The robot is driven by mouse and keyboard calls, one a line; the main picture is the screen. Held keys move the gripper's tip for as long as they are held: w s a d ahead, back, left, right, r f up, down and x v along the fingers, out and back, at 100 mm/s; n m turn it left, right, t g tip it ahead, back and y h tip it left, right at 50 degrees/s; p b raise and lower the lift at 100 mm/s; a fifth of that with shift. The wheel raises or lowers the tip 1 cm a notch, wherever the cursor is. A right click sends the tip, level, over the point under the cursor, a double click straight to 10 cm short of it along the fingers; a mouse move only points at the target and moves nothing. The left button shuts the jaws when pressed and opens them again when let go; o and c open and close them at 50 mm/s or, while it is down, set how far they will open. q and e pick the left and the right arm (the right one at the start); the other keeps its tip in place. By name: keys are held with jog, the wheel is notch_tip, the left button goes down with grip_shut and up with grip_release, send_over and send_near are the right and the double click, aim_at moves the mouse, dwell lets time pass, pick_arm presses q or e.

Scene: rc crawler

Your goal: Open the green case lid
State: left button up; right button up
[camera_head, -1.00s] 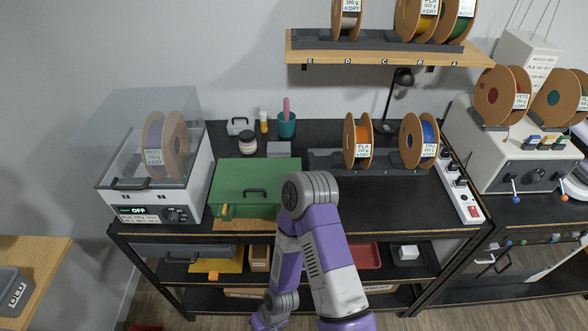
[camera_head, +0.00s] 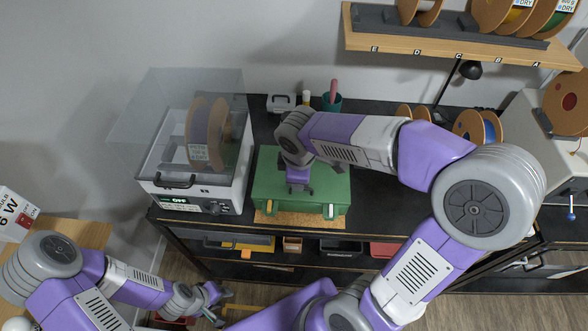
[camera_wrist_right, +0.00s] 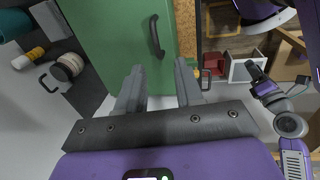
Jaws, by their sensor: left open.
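The green case (camera_head: 268,180) stands on the black bench with its lid down. Its black handle (camera_wrist_right: 155,38) shows in the right wrist view. My right gripper (camera_head: 299,189) hangs over the case lid in the head view. In the right wrist view the right gripper (camera_wrist_right: 159,85) has its two fingers apart with nothing between them, and the handle lies beyond the fingertips. The right arm hides part of the lid and the handle in the head view. My left gripper (camera_head: 217,294) is open and empty, low in front of the bench, away from the case.
A filament dryer (camera_head: 195,188) with a clear cover and a spool stands left of the case. A spool shelf (camera_head: 450,47) overhangs at the upper right. Trays and boxes fill the shelf below.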

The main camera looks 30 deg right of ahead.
jog(key=b, duration=0.1)
send_over(300, 195)
notch_tip(300, 195, down, 6)
jog(key=shift+f, duration=0.2)
grip_shut()
dwell(1.5)
